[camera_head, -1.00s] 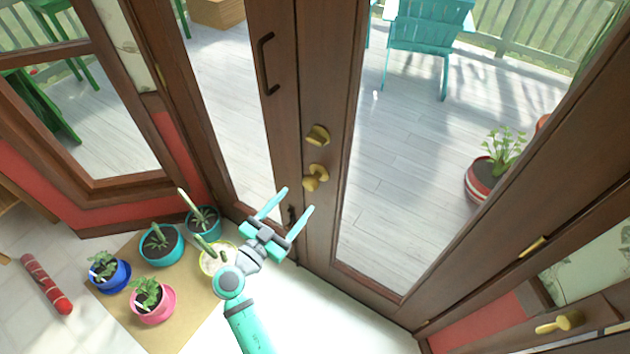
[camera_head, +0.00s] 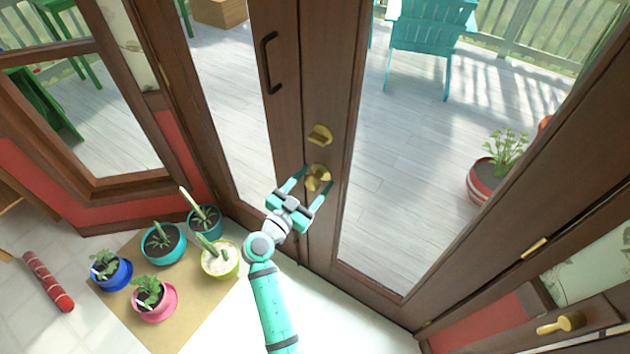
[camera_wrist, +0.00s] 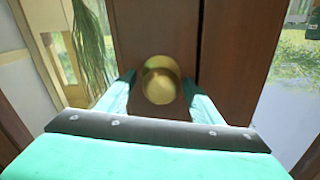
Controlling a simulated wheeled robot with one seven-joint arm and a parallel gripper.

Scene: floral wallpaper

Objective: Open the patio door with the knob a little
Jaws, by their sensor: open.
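The patio door (camera_head: 343,150) is a brown framed door with large glass panes, and it looks shut. Its brass knob (camera_head: 317,177) sits below a brass deadbolt turn (camera_head: 319,135). My teal gripper (camera_head: 318,178) is open, with one finger on each side of the knob. In the wrist view the knob (camera_wrist: 159,80) shows between the two fingertips (camera_wrist: 158,88), with a small gap on each side. I cannot tell whether either finger touches it.
Several potted cacti and plants stand on a tan mat (camera_head: 190,318) on the floor at left. A red rolled object (camera_head: 48,281) lies farther left. A dark pull handle (camera_head: 269,62) is on the neighbouring panel. Another brass handle (camera_head: 562,323) is at lower right.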

